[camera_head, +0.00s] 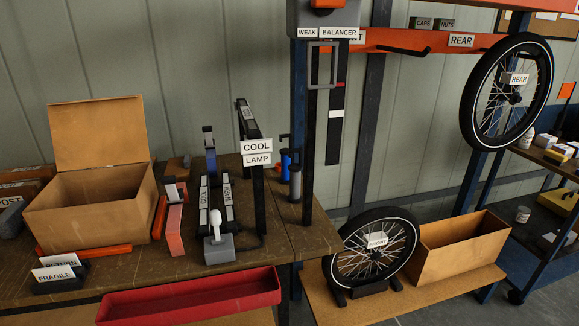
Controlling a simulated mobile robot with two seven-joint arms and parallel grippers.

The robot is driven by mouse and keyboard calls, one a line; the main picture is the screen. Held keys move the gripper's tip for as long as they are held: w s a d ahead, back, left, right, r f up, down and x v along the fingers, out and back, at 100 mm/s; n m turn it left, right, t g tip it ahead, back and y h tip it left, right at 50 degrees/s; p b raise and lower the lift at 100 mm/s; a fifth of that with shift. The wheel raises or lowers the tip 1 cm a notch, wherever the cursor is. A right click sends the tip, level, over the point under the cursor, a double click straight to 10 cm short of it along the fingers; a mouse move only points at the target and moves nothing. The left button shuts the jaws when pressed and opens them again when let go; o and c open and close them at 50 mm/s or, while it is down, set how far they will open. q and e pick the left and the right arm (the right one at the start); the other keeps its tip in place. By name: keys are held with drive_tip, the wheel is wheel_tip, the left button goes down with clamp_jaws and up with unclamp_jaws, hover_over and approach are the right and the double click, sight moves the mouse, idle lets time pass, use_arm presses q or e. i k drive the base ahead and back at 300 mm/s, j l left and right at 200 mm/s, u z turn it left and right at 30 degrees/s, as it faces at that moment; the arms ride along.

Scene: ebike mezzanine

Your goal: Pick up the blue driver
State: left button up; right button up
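A small blue upright tool (286,166), which looks like the blue driver, is at the right end of the wooden workbench (290,232), just left of the dark post. It has a dark, bent top and stands beside a dark grey cylinder (295,184); its lower end is hard to make out. Neither of my grippers is in view.
An open cardboard box (85,210) stands on the bench's left. A COOL LAMP frame (255,175) rises near the blue tool. A red tray (190,300) lies at the front. A FRONT wheel (373,268) and open wooden box (455,262) are on the lower right bench.

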sight(285, 160)
drive_tip(key=i+l, duration=0.15)
drive_tip(key=l, duration=0.25)
drive_tip(key=i+l, duration=0.2)
drive_tip(key=l, duration=0.15)
drive_tip(key=i+l, duration=0.15)
drive_tip(key=l, duration=0.25)
drive_tip(key=i+l, duration=0.15)
drive_tip(key=l, duration=0.2)
drive_tip(key=i+l, duration=0.2)
drive_tip(key=l, duration=0.2)
drive_tip(key=i+l, duration=0.15)
drive_tip(key=l, duration=0.25)
drive_tip(key=i+l, duration=0.2)
drive_tip(key=l, duration=0.15)
